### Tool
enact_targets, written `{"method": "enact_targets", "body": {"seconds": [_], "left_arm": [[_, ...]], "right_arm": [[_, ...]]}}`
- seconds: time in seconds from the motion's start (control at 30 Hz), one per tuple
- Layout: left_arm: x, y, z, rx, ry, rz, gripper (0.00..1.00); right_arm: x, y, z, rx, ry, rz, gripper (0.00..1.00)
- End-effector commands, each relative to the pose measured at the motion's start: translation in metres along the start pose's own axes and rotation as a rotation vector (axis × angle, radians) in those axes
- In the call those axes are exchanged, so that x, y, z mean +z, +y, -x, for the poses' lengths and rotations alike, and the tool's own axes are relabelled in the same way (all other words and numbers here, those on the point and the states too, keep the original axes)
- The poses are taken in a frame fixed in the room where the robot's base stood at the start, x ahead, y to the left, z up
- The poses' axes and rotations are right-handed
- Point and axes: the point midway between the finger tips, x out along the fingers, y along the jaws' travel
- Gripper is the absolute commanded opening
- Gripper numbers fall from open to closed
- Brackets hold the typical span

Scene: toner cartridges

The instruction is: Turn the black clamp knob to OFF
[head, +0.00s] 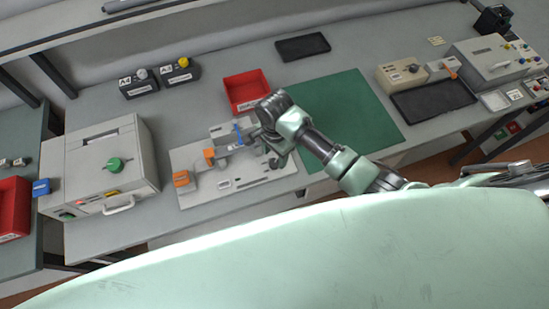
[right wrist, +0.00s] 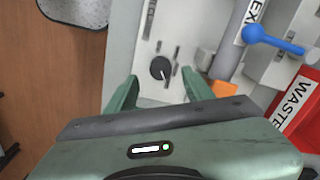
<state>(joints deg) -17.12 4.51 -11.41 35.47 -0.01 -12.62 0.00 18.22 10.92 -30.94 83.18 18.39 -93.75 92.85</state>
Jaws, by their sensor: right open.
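The black clamp knob (right wrist: 160,68) with a white pointer line shows on a pale plate in the right wrist view. The pointer slants down and slightly right in that picture. My right gripper (right wrist: 160,76) is open, with one finger on each side of the knob in this view; I cannot tell whether they touch it. In the head view my right gripper (head: 270,143) is over the right part of the grey fixture (head: 240,185), and the knob is hidden there. My left gripper is not in view.
A blue-ended lever (right wrist: 270,40) and an orange part (right wrist: 223,89) lie close to the right finger. A red waste bin (head: 245,88) stands behind the fixture. A green mat (head: 345,115) lies to the right, and a machine with a green knob (head: 114,164) stands left.

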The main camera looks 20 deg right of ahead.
Motion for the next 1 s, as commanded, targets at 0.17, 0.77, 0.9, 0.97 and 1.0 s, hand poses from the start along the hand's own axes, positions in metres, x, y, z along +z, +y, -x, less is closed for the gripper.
{"method": "enact_targets", "body": {"seconds": [0.17,0.77,0.9,0.97,1.0], "left_arm": [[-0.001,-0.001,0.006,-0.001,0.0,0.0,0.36],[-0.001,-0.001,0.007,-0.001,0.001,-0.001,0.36],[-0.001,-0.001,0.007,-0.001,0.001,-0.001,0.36],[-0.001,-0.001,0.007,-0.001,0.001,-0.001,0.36],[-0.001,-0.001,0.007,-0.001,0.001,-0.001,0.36]], "right_arm": [[0.001,0.0,-0.025,0.002,-0.001,0.001,0.52],[0.001,0.0,-0.039,-0.002,-0.001,0.002,0.08],[0.001,0.0,-0.038,-0.002,-0.001,0.003,0.0],[0.001,0.0,-0.038,-0.002,-0.001,0.005,0.0],[0.001,0.0,-0.038,-0.002,-0.001,0.009,0.0]]}}
